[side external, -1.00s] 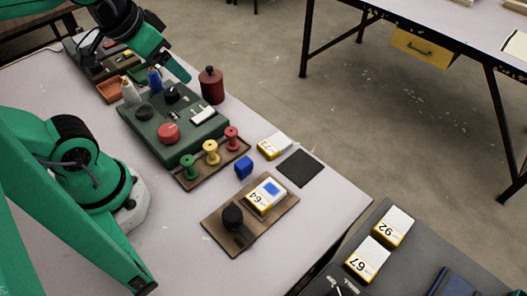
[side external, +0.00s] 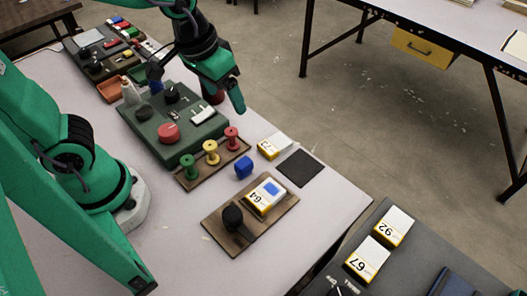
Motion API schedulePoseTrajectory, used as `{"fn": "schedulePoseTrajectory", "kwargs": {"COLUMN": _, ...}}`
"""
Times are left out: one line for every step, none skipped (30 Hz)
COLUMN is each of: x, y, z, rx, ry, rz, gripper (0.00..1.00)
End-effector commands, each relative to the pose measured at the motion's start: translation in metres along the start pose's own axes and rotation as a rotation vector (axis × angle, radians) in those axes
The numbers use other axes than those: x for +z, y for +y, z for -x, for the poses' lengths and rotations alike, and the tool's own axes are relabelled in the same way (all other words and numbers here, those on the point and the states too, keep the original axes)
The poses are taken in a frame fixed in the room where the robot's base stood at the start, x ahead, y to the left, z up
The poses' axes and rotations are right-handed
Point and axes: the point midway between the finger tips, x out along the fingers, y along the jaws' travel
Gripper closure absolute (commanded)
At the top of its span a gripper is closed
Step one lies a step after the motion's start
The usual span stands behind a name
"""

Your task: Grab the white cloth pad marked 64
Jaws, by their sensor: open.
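The white pad marked 64 (side external: 261,200) has a yellow lower edge and a blue patch on top. It lies on a brown wooden board (side external: 270,232) near the front of the table, next to a black round knob. My gripper (side external: 237,100) is open and empty.
A similar pad marked 72 (side external: 274,145) lies beside a black square (side external: 299,168). Pads marked 67 (side external: 367,259) and 92 (side external: 394,226) lie on a separate dark table.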

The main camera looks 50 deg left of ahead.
Motion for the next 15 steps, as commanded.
{"fn": "schedulePoseTrajectory", "kwargs": {"x": 0.0, "y": 0.01, "z": -0.009, "rx": -0.001, "ry": -0.027, "rz": -0.006, "gripper": 0.25}}
{"fn": "schedulePoseTrajectory", "kwargs": {"x": -0.001, "y": 0.016, "z": -0.013, "rx": -0.001, "ry": -0.039, "rz": -0.005, "gripper": 0.25}}
{"fn": "schedulePoseTrajectory", "kwargs": {"x": -0.001, "y": 0.023, "z": -0.02, "rx": -0.003, "ry": -0.055, "rz": -0.006, "gripper": 0.25}}
{"fn": "schedulePoseTrajectory", "kwargs": {"x": 0.0, "y": 0.028, "z": -0.024, "rx": -0.004, "ry": -0.066, "rz": -0.004, "gripper": 0.25}}
{"fn": "schedulePoseTrajectory", "kwargs": {"x": 0.0, "y": 0.034, "z": -0.029, "rx": -0.006, "ry": -0.078, "rz": -0.005, "gripper": 0.25}}
{"fn": "schedulePoseTrajectory", "kwargs": {"x": 0.001, "y": 0.041, "z": -0.035, "rx": -0.008, "ry": -0.093, "rz": -0.004, "gripper": 0.25}}
{"fn": "schedulePoseTrajectory", "kwargs": {"x": 0.002, "y": 0.046, "z": -0.04, "rx": -0.011, "ry": -0.105, "rz": -0.005, "gripper": 0.25}}
{"fn": "schedulePoseTrajectory", "kwargs": {"x": 0.003, "y": 0.052, "z": -0.045, "rx": -0.014, "ry": -0.116, "rz": -0.005, "gripper": 0.25}}
{"fn": "schedulePoseTrajectory", "kwargs": {"x": 0.004, "y": 0.059, "z": -0.052, "rx": -0.018, "ry": -0.131, "rz": -0.005, "gripper": 0.25}}
{"fn": "schedulePoseTrajectory", "kwargs": {"x": 0.006, "y": 0.065, "z": -0.057, "rx": -0.022, "ry": -0.143, "rz": -0.006, "gripper": 0.25}}
{"fn": "schedulePoseTrajectory", "kwargs": {"x": 0.007, "y": 0.07, "z": -0.062, "rx": -0.027, "ry": -0.154, "rz": -0.005, "gripper": 0.25}}
{"fn": "schedulePoseTrajectory", "kwargs": {"x": 0.01, "y": 0.077, "z": -0.069, "rx": -0.032, "ry": -0.168, "rz": -0.007, "gripper": 0.25}}
{"fn": "schedulePoseTrajectory", "kwargs": {"x": 0.012, "y": 0.082, "z": -0.074, "rx": -0.036, "ry": -0.177, "rz": -0.005, "gripper": 0.25}}
{"fn": "schedulePoseTrajectory", "kwargs": {"x": 0.014, "y": 0.087, "z": -0.079, "rx": -0.041, "ry": -0.187, "rz": -0.007, "gripper": 0.25}}
{"fn": "schedulePoseTrajectory", "kwargs": {"x": 0.017, "y": 0.093, "z": -0.085, "rx": -0.048, "ry": -0.199, "rz": -0.006, "gripper": 0.25}}
